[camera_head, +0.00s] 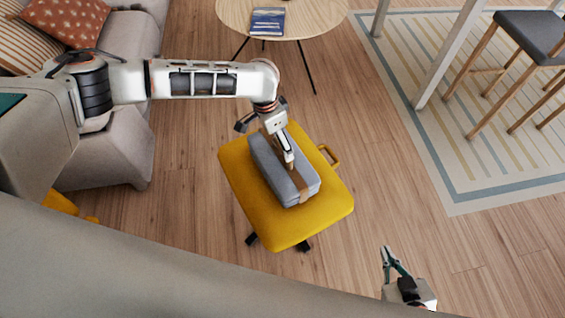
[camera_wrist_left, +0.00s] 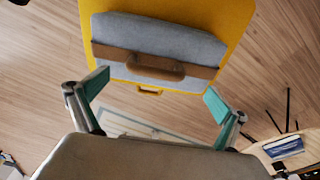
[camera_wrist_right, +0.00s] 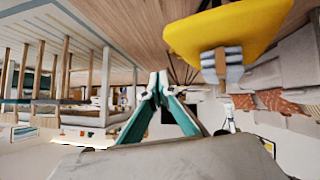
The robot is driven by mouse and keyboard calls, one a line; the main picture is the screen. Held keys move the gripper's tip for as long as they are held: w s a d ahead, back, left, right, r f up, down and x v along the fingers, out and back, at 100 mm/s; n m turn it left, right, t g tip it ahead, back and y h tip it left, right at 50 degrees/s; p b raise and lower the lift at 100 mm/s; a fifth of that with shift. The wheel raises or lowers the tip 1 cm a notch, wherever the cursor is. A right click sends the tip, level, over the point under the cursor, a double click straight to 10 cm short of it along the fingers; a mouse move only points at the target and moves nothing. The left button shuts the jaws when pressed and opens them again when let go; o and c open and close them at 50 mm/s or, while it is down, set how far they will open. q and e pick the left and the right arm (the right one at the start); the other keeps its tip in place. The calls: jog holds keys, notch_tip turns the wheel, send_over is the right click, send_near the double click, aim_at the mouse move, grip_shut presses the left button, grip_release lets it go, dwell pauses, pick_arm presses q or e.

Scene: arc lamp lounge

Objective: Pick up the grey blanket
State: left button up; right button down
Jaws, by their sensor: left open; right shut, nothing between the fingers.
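The grey blanket (camera_head: 267,165) is a folded bundle with a brown strap and handle, lying on a yellow stool seat (camera_head: 318,213). It also shows in the left wrist view (camera_wrist_left: 150,36), with its brown handle (camera_wrist_left: 155,66) facing the gripper. My left gripper (camera_head: 284,150) is over the blanket in the head view and partly covers it. In the left wrist view its two green-padded fingers (camera_wrist_left: 155,100) are spread apart with nothing between them. My right gripper (camera_head: 390,258) is shut and empty, low at the right, away from the stool. Its closed fingertips (camera_wrist_right: 157,88) show in the right wrist view.
A grey sofa (camera_head: 120,150) with cushions stands at the left. A round wooden table (camera_head: 315,18) with a blue book (camera_head: 267,20) is behind the stool. A striped rug (camera_head: 470,160) and grey bar stools (camera_head: 535,35) are at the right. Wooden floor around the stool is clear.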

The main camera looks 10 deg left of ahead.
aim_at(282, 160)
pick_arm(q)
jog(key=f+b, duration=0.1)
jog(key=f, duration=0.1)
jog(key=d+f+b, duration=0.1)
jog(key=f, duration=0.4)
jog(key=shift+w+d+f+b, duration=0.15)
jog(key=shift+w+d+b, duration=0.15)
jog(key=shift+d+b, duration=0.1)
jog(key=shift+r, duration=0.25)
jog(key=shift+a, duration=0.1)
jog(key=c, duration=2.1)
